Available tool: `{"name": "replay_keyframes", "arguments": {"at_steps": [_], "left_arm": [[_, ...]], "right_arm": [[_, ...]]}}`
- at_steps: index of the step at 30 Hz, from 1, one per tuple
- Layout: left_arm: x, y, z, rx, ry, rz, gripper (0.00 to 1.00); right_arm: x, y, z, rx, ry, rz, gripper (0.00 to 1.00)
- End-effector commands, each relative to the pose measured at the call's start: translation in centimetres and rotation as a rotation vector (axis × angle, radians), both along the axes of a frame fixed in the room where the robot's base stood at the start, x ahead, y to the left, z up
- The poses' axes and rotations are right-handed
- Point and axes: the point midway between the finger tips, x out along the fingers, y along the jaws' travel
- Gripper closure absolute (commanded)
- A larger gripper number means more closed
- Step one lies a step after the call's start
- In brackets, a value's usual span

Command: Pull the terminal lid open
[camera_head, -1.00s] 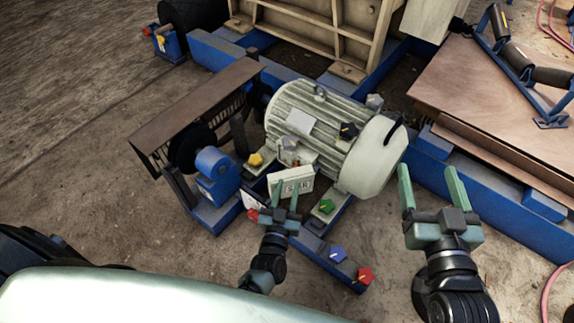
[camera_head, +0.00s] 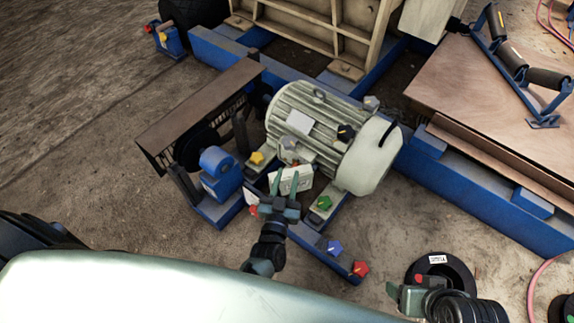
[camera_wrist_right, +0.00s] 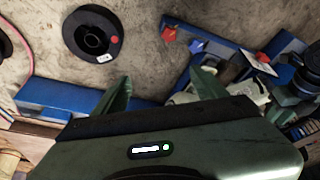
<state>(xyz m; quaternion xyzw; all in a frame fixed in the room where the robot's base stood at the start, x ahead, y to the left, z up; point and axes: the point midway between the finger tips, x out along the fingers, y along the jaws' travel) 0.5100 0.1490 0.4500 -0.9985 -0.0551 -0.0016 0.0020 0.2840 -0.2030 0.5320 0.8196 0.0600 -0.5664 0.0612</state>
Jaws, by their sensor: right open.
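The terminal lid (camera_head: 303,178) is a small pale plate with dark marks on the near side of the pale ribbed motor (camera_head: 330,140). My left gripper (camera_head: 285,182) is in front of it in the head view, with its two green fingers apart and overlapping the lid's face. I cannot tell whether they touch it. My right gripper (camera_head: 400,292) is low at the bottom right of the head view, away from the motor. Its fingers are spread and empty in the right wrist view (camera_wrist_right: 160,92).
Blue frame beams (camera_head: 480,190) run behind and right of the motor. A belt guard (camera_head: 200,110) stands to the left. Colored knobs (camera_head: 324,202) sit around the motor's base. A black round part (camera_head: 455,270) lies on the floor near my right gripper; it also shows in the wrist view (camera_wrist_right: 92,35).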

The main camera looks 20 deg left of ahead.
Motion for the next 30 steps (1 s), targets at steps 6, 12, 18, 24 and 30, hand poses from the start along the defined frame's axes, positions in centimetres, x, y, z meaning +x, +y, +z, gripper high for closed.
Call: {"name": "replay_keyframes", "arguments": {"at_steps": [6, 12, 18, 24, 30], "left_arm": [[0.0, 0.0, 2.2, 0.001, 0.000, 0.000, 0.68], [0.0, 0.0, 3.2, 0.001, 0.000, -0.001, 0.68], [0.0, 0.0, 3.6, 0.001, 0.000, -0.001, 0.68], [0.0, 0.0, 3.6, 0.001, 0.000, -0.001, 0.68], [0.0, 0.0, 3.5, -0.001, -0.001, -0.002, 0.84]], "right_arm": [[-0.2, -0.1, -3.2, -0.012, 0.077, -0.002, 0.28], [0.3, 0.0, -6.9, -0.012, 0.092, 0.001, 0.28], [0.4, 0.1, -9.0, -0.012, 0.100, 0.003, 0.28], [0.4, 0.1, -9.5, -0.012, 0.101, 0.004, 0.28], [0.6, 0.1, -9.5, -0.011, 0.095, 0.004, 0.28]]}}
